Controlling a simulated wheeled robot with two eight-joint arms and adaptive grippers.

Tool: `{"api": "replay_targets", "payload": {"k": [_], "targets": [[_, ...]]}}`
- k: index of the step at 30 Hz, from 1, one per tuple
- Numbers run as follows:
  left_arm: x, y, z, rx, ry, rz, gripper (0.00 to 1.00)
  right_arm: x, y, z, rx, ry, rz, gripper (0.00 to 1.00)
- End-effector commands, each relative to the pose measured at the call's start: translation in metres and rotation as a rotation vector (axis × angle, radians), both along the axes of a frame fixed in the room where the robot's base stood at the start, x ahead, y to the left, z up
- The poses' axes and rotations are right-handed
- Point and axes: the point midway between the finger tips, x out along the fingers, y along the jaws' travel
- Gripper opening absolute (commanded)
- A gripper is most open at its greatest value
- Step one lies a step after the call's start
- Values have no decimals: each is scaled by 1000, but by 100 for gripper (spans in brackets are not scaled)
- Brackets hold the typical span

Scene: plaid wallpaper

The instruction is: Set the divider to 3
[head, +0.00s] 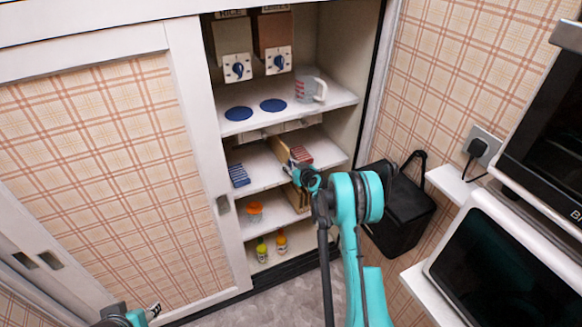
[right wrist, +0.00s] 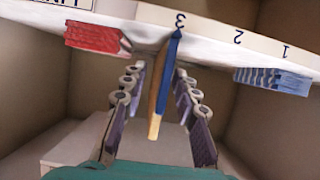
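The divider (right wrist: 163,85) is a thin upright board with a blue face and a wooden edge. In the right wrist view its upper end is at the shelf-edge mark 3 (right wrist: 180,19). It also shows as a brown board in the head view (head: 281,151), between a blue stack (head: 238,175) and a red stack (head: 301,155). My right gripper (right wrist: 160,72) is open, with a finger on either side of the divider and gaps visible. In the head view the right gripper (head: 305,181) is at the middle shelf. My left gripper (head: 148,312) shows only partly at the bottom edge; its fingers are unclear.
Marks 2 (right wrist: 238,37) and 1 (right wrist: 284,51) are further along the shelf edge. A mug (head: 309,89) stands on the shelf above, and bottles (head: 281,241) stand low down. A sliding door (head: 95,160) covers the left. A black bag (head: 400,208) hangs at right.

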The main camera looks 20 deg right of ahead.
Motion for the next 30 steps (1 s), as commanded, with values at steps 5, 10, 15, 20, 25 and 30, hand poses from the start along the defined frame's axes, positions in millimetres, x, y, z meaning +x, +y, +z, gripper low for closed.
{"api": "replay_targets", "payload": {"k": [5, 10, 15, 20, 25, 30], "targets": [[0, 0, 0, 0, 0, 0, 40, -26, -2, 11, 1, 0, -3, 29], [0, 0, 0, 0, 0, 0, 40, -62, -4, 26, 1, 0, -4, 29], [0, 0, 0, 0, 0, 0, 40, -91, -5, 37, 1, 0, -3, 29], [0, 0, 0, 0, 0, 0, 40, -105, -6, 43, 0, 0, -3, 29], [0, 0, 0, 0, 0, 0, 40, -108, -5, 44, 0, 0, -2, 29], [0, 0, 0, 0, 0, 0, 40, -108, -5, 44, 0, 0, -2, 29]]}}
